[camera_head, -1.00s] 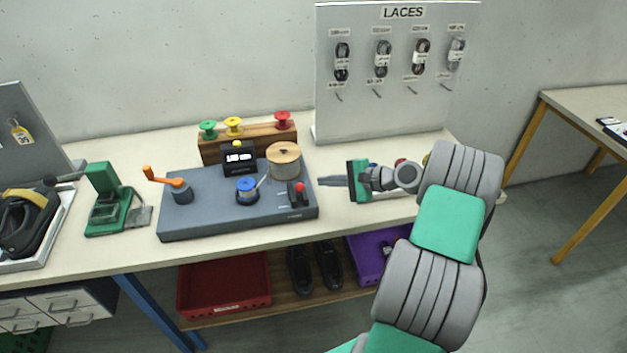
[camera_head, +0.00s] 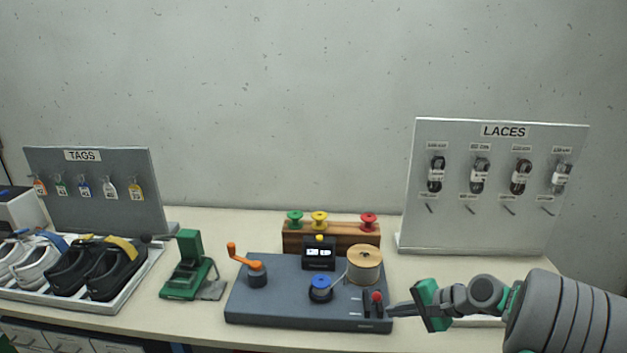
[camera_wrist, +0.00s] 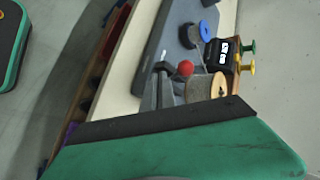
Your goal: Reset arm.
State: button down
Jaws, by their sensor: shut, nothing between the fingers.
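My gripper (camera_head: 398,309) is at the right end of the grey winding machine (camera_head: 300,318), pointing left, close to the machine's red-knobbed lever (camera_head: 376,297). Its fingers are together with nothing between them. Whether they touch the machine cannot be told. The machine also carries an orange crank (camera_head: 246,258), a blue-topped spool (camera_head: 321,285), a small display (camera_head: 318,255) and a round tan spool (camera_head: 364,265).
A wooden rack (camera_head: 330,238) with green, yellow and red spools stands behind the machine. A green press (camera_head: 188,268), a shoe tray (camera_head: 110,303) and a TAGS board (camera_head: 95,190) are at left. A LACES board (camera_head: 495,225) stands at the back right. Bare table lies between press and machine.

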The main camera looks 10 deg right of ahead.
jog(key=s+a+r+n+g+h, duration=0.3)
jog(key=s+a+n, duration=0.25)
jog(key=a, duration=0.45)
jog(key=s+a+n+g+h, duration=0.1)
jog(key=s+a+n+h, duration=0.15)
jog(key=s, duration=0.65)
jog(key=s+a+n+g+h, duration=0.15)
jog(key=s+n, duration=0.25)
jog(key=s, duration=0.4)
jog(key=w+d+r+t, duration=0.1)
jog(key=w+r+t, duration=0.2)
jog(key=r, duration=0.3)
jog(key=shift+d+m, duration=0.25)
jog(key=shift+m, duration=0.15)
